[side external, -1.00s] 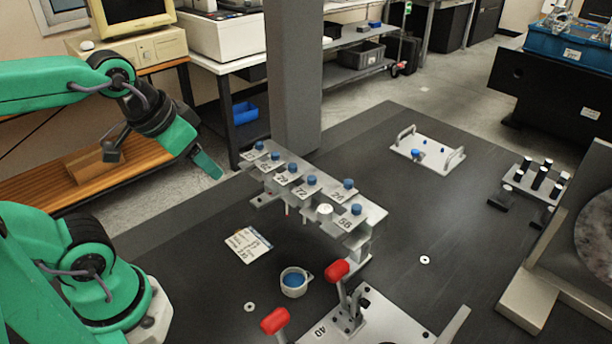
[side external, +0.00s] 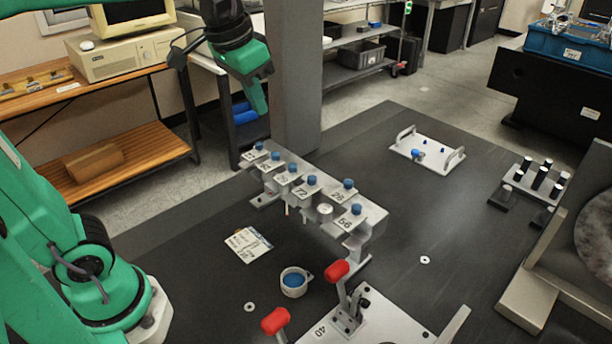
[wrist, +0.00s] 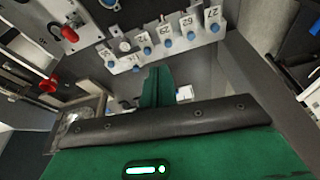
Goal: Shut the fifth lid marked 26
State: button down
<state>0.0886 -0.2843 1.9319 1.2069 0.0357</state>
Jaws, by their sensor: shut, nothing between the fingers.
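A grey rack (side external: 374,222) holds a row of lids with blue knobs and number tags. The lid marked 26 (side external: 337,197) is near the right end, between the lids marked 72 (side external: 300,194) and 56 (side external: 345,224). Its blue knob (side external: 347,183) sits back out of line with the others. A round pale cup or opening (side external: 325,209) is uncovered in front of it. My gripper (side external: 262,112) is shut and empty, pointing down above the rack's far left end, apart from it.
A thick grey column (side external: 295,90) stands just behind the rack and close to my gripper. Red-handled clamps (side external: 337,271), a blue-filled cup (side external: 293,281) and a printed card (side external: 248,243) are in front. A plate with handles (side external: 428,153) lies behind right.

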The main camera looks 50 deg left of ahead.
aim_at(343, 190)
jog(key=w+d+r+m+g, duration=0.1)
jog(key=w+d+r+g, duration=0.15)
jog(key=w, duration=0.55)
jog(key=w+d+f+m+g+y, duration=0.1)
jog(key=w+d+f+m+g, duration=0.1)
jog(key=w+d+f, duration=0.7)
jog(key=shift+w+d+m+g, duration=0.4)
jog(key=shift+w+d+g, duration=0.35)
jog(key=shift+w+d, duration=1.15)
jog(key=shift+w+a+f, duration=0.1)
jog(key=shift+a+f, duration=0.1)
jog(key=shift+f, duration=0.1)
jog(key=s+a+f, duration=0.2)
jog(key=s+f, duration=0.3)
jog(key=f, duration=0.4)
jog(key=shift+s+a, duration=0.35)
jog(key=shift+a, duration=0.05)
jog(key=shift+f, duration=0.1)
